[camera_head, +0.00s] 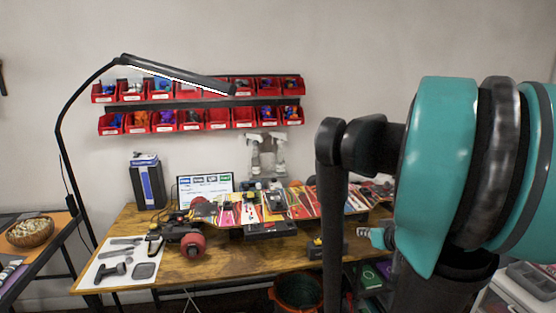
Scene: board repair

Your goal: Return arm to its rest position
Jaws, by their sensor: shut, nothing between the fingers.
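My arm fills the right side of the head view, with large teal and black joints close to the camera. A slim black part of it hangs down in front of the bench. My gripper cannot be made out in this view. The arm hides the right part of the workbench (215,262) and the wall behind it.
Red bins (165,120) hang in two rows on the wall. A black lamp (60,130) arches over the bench's left side. Tools lie on a white mat (112,286), beside a red-wheeled item (191,244). A side table with a wicker bowl (30,233) stands left.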

